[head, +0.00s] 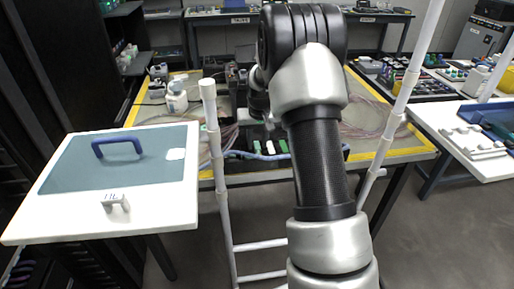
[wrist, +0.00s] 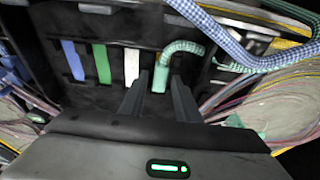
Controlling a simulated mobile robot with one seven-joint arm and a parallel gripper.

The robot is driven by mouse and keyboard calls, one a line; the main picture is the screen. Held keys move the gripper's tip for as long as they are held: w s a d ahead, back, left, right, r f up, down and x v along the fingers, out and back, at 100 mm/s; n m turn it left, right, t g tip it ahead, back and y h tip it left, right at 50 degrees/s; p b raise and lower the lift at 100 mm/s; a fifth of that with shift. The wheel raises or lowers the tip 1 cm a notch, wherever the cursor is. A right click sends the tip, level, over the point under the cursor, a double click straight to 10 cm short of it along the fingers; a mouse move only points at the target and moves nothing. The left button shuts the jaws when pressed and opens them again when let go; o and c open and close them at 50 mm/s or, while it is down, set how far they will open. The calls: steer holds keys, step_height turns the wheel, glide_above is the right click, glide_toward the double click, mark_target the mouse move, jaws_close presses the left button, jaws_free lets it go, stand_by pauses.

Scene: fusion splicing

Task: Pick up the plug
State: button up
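The plug (wrist: 160,80) is a teal-green block on the end of a green-and-white braided cable (wrist: 183,47), in the wrist view. It sits at a dark panel, in a row with a white strip, a green strip and a blue strip to its left. My gripper (wrist: 160,76) is open, with one finger on each side of the plug and a narrow gap visible. I cannot tell how deep the fingers reach past it. In the head view my arm hides part of the work area, and I cannot pick out the plug for certain there.
A blue-and-white braided cable (wrist: 225,35) crosses above and right of the plug. Coiled thin fibres (wrist: 275,105) lie to the right. In the head view, the bench (head: 400,150) has yellow edging, and a white board with a blue handle (head: 118,147) stands at left.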

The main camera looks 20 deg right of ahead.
mark_target(257, 145)
jaws_close()
step_height(257, 145, up, 10)
steer(key=p, duration=0.2)
steer(key=shift+f, duration=0.1)
stand_by(0.3)
steer(key=shift+f+b, duration=0.95)
steer(key=shift+f, duration=0.9)
